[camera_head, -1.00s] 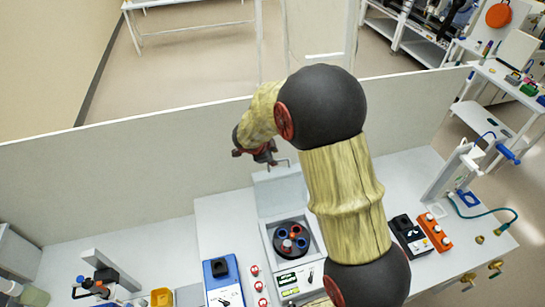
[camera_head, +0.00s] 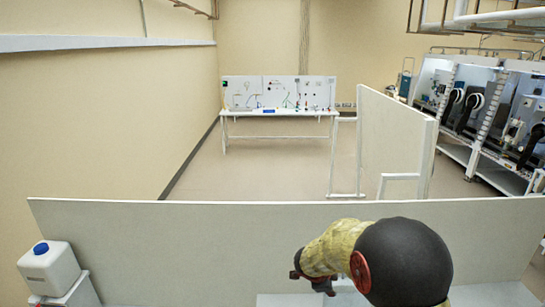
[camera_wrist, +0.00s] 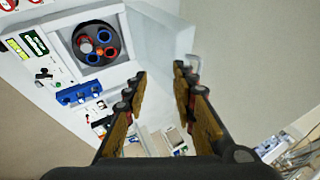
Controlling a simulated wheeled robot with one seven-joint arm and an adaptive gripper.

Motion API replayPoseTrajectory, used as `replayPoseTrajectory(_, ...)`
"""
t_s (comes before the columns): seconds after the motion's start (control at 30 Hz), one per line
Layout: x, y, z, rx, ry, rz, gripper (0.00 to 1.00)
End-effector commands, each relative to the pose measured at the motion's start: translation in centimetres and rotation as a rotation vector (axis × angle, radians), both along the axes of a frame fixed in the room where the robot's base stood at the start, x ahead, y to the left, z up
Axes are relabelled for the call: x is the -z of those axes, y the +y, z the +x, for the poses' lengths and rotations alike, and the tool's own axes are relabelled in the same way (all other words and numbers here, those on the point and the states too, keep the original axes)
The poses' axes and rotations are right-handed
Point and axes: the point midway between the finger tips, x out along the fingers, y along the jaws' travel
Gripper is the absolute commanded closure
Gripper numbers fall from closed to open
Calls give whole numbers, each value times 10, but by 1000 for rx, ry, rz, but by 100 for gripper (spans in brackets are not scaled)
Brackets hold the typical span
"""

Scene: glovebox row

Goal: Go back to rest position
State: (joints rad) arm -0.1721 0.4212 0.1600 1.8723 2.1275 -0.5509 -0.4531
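My gripper (camera_head: 314,284) shows at the bottom of the head view, in front of the pale partition panel (camera_head: 180,240), at the end of my bent arm. In the wrist view my gripper (camera_wrist: 160,76) has its two fingers apart with nothing between them. It is above the bench, off to one side of an open centrifuge (camera_wrist: 64,42). The dark rotor (camera_wrist: 95,44) holds tubes with blue and red rims. The raised pale lid (camera_wrist: 158,50) shows beyond the fingertips. The fingers seem clear of it, but the exact distance cannot be told.
A white jug with a blue cap (camera_head: 48,268) stands at the lower left of the head view. A far white table (camera_head: 280,112) stands against the back wall, with open floor before it. Most of the bench is outside the head view.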

Motion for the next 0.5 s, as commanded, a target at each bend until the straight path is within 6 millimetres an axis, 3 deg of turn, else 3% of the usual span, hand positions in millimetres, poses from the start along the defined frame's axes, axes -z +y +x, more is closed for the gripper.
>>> replayPoseTrajectory(0.23, -1, 18, 16, -36, -59, 64, 73)
replayPoseTrajectory(0.5, 4, 55, 32, -236, -108, 117, 73)
